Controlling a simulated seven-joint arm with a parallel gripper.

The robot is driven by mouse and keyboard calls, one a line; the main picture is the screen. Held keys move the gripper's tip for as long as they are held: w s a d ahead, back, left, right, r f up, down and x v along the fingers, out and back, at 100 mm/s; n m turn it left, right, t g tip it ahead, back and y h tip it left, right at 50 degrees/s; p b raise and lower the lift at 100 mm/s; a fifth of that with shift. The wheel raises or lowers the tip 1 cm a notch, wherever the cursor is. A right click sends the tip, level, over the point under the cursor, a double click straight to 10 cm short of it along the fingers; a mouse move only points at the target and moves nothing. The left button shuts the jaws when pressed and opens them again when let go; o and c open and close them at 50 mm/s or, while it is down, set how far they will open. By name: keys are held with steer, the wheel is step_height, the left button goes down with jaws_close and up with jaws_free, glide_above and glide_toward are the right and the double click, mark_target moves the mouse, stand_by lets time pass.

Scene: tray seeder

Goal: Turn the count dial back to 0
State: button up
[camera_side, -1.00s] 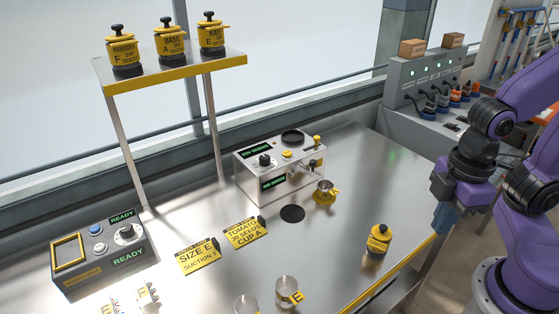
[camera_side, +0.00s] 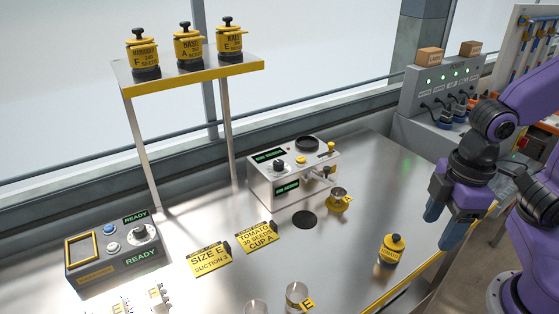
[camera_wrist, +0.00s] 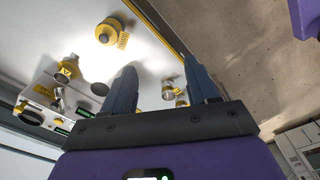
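A white counter box (camera_side: 262,186) stands at the middle back of the bench. It has a black knob (camera_side: 278,166), two green displays and a yellow button; I take this knob for the count dial, but its setting is too small to read. A grey box (camera_side: 112,262) at the left, with READY displays, also has a dial (camera_side: 140,232). My gripper (camera_side: 443,225) is open and empty at the right edge of the bench, far from both boxes. In the wrist view its two fingers (camera_wrist: 158,64) are apart, and the counter box (camera_wrist: 45,112) is partly visible at left.
A yellow-lidded jar (camera_side: 391,251) stands near the right edge, left of my gripper. A yellow cup (camera_side: 340,200) sits beside the counter box. Cards, including the TOMATO card (camera_side: 257,236), and clear cups lie in front. A shelf (camera_side: 195,76) holds three jars.

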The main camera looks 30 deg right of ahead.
steer(key=w+a+r+m+t, duration=0.1)
steer(key=w+a+m, duration=0.15)
steer(key=w, duration=0.35)
steer(key=w+a+r+m, duration=0.1)
steer(key=w+a+r, duration=0.15)
steer(key=w, duration=0.35)
step_height(320, 180, up, 2)
steer(key=m+t, duration=0.3)
steer(key=m, duration=0.5)
glide_above(279, 162)
steer(key=s, duration=0.7)
steer(key=x, duration=1.7)
steer(key=shift+d+r, duration=0.1)
steer(key=shift+d, duration=0.15)
steer(key=c, duration=1)
